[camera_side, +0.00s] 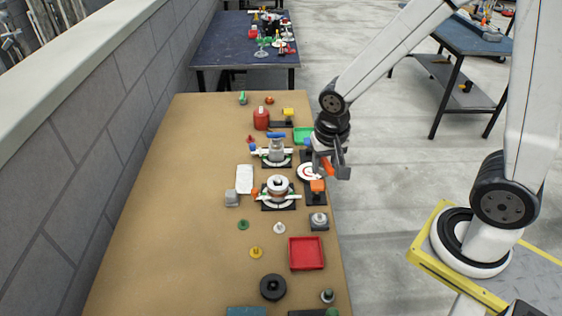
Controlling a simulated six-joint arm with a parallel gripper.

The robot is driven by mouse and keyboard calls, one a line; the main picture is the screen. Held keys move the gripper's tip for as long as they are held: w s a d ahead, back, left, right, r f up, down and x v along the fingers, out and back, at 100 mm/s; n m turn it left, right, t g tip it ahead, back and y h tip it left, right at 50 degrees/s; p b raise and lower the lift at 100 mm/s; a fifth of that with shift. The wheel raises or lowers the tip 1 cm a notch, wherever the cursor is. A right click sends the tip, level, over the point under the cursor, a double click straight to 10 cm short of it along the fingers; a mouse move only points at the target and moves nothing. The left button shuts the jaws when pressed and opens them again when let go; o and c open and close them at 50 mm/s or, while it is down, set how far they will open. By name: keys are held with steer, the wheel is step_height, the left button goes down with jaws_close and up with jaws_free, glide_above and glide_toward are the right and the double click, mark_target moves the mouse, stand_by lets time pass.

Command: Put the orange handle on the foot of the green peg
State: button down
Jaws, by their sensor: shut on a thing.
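My gripper (331,166) is above the right side of the brown table, near a white round dial. It is shut on a small orange piece, which looks like the orange handle (327,168); the jaws hide part of it. A small green upright piece (242,98) stands at the far end of the table. A green round piece with a knob (243,225) sits nearer, left of the middle. I cannot tell which of these is the green peg. Both are well apart from my gripper.
An orange block (317,186) on a black stand is just below my gripper. Two round fixtures (277,155) (278,190) stand at mid-table. A red tray (306,254) and a black ring (273,287) are nearer. The table's left side is clear, bounded by a grey wall.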

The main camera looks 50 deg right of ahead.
steer(key=w+a+f+n, duration=0.2)
steer(key=w+a+f, duration=0.35)
steer(key=w, duration=0.35)
steer(key=n, duration=0.1)
glide_above(242, 220)
step_height(242, 220, down, 6)
steer(key=shift+r, duration=0.25)
steer(key=shift+f, duration=0.15)
steer(key=shift+f, duration=2.3)
steer(key=shift+f, duration=1.5)
stand_by(1.7)
steer(key=shift+c, duration=1)
jaws_free()
